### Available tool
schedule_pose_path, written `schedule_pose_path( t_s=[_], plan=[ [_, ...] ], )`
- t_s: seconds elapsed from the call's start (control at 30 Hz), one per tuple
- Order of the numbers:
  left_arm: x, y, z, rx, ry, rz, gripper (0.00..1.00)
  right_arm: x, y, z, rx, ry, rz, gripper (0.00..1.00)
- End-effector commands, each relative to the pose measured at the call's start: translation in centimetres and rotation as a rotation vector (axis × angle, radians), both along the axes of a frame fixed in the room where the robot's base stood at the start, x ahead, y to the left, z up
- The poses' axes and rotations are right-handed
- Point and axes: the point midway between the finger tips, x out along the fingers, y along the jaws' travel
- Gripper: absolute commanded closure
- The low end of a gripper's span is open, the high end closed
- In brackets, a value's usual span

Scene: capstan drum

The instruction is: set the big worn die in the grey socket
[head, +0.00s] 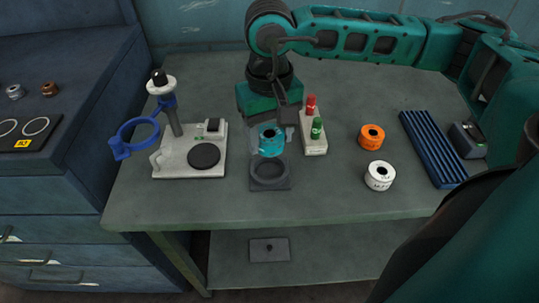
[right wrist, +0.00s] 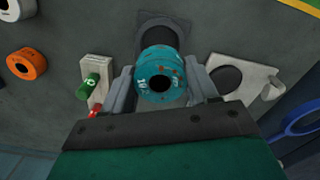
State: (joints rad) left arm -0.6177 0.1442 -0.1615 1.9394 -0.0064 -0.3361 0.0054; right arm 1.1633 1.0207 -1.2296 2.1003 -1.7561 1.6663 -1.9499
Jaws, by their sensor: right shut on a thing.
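The big worn die (head: 269,142) is a teal ring with a dark hole and scuffed, rusty spots. My right gripper (head: 272,139) is shut on it, one finger on each side. In the right wrist view the die (right wrist: 160,75) sits between the fingers, its marked face toward the camera. The grey socket (head: 270,184) is a square plate with a raised round rim, just in front of and below the die in the head view. It also shows beyond the die in the right wrist view (right wrist: 168,22), partly hidden by it. My left gripper is in neither view.
A stand with red and green knobs (head: 313,145) is close right of the gripper. A pale fixture with a blue ring (head: 188,160) stands left. An orange ring (head: 371,137), a white ring (head: 380,177) and a blue slotted rack (head: 432,148) lie right. The bench front is clear.

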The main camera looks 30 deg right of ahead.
Motion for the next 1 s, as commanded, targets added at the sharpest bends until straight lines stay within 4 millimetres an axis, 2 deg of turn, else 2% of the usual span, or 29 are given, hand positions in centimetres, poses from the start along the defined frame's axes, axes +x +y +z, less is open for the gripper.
schedule_pose_path(
  t_s=[0.1,0.33,0.57,1.0],
  plan=[
    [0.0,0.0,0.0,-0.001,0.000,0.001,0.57,0.0,0.0,-1.5,0.001,-0.002,0.000,0.97],
    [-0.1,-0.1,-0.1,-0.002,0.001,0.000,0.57,0.0,0.0,-3.0,0.001,-0.001,-0.001,0.97],
    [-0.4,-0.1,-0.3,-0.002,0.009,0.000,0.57,0.1,0.0,-6.1,0.001,-0.002,-0.002,0.97],
    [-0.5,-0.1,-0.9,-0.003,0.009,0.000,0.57,0.1,0.0,-6.8,0.001,-0.004,-0.001,0.97]
  ],
)
